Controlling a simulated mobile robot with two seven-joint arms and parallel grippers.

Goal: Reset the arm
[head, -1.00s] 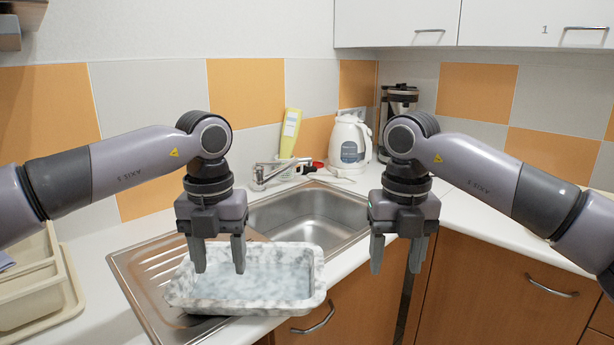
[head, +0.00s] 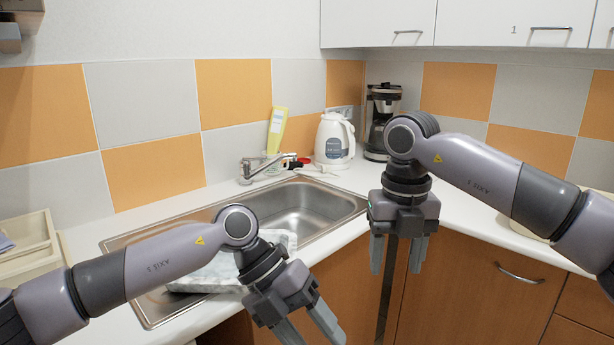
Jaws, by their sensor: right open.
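My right gripper (head: 398,268) hangs down with its two fingers apart and empty, in front of the corner cabinet doors. My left gripper (head: 312,335) is low at the bottom centre, tilted with its fingers towards the lower right. Its fingers are apart with nothing seen between them, and one fingertip is cut off by the picture edge.
The steel sink (head: 305,205) has a tap (head: 262,163) behind it. A white kettle (head: 333,138), a coffee maker (head: 380,120) and a yellow-green bottle (head: 276,135) stand at the back. A cream rack (head: 35,255) is at left. White cupboards (head: 480,22) hang above right.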

